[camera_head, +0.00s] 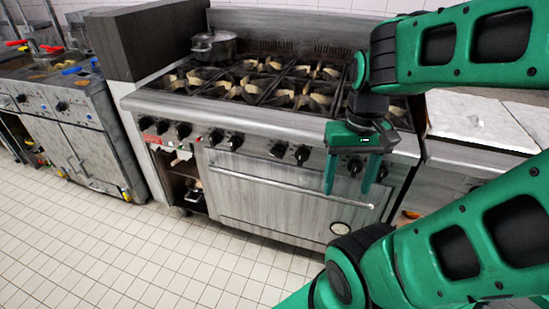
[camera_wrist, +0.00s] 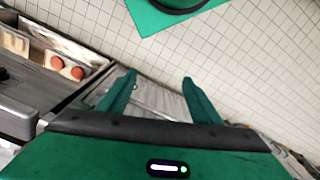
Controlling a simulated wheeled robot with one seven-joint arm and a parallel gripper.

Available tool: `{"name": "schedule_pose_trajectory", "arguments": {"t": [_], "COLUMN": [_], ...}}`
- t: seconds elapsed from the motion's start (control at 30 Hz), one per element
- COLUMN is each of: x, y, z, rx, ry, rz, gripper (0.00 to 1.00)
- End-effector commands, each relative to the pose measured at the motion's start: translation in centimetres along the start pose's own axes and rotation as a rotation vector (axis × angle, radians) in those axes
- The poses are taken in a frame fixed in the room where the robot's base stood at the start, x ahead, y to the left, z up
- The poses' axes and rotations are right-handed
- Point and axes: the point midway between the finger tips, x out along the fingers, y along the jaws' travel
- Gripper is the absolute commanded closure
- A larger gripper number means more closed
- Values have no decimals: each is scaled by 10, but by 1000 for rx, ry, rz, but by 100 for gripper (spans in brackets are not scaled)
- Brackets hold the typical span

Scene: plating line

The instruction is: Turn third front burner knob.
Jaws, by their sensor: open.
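The steel range carries a row of black knobs along its front panel (camera_head: 255,139). From the left, the third knob (camera_head: 183,130) stands right of two others beside a red label. Further right are more knobs, including a pair (camera_head: 302,155) mid-panel and one (camera_head: 354,167) seen between my fingers. I cannot tell which knob the task counts as third. My gripper (camera_head: 351,187) is open and empty, in front of the right part of the panel, fingers pointing down. In the wrist view, the open fingers (camera_wrist: 160,82) have nothing between them, and no knob is clearly visible there.
The oven door has a long handle (camera_head: 290,187) below the knobs. A pot (camera_head: 213,45) stands on the back-left of the cooktop. Fryers (camera_head: 65,105) stand at left, and a steel counter with white slabs (camera_head: 468,118) at right. The tiled floor (camera_head: 130,245) in front is clear.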

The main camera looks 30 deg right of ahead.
Motion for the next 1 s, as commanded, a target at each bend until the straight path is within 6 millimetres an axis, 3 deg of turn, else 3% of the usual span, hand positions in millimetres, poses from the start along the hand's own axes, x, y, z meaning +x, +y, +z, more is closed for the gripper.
{"name": "schedule_pose_trajectory", "arguments": {"t": [0.17,0.37,0.7,1.0], "x": [16,52,108,141], "y": [-1,-4,-6,-15], "z": [-18,-49,-98,-141], "rx": [-62,-201,-502,-826], "ry": [-30,-77,-132,-156], "rz": [57,195,502,822], "gripper": [42,42,42,42]}}
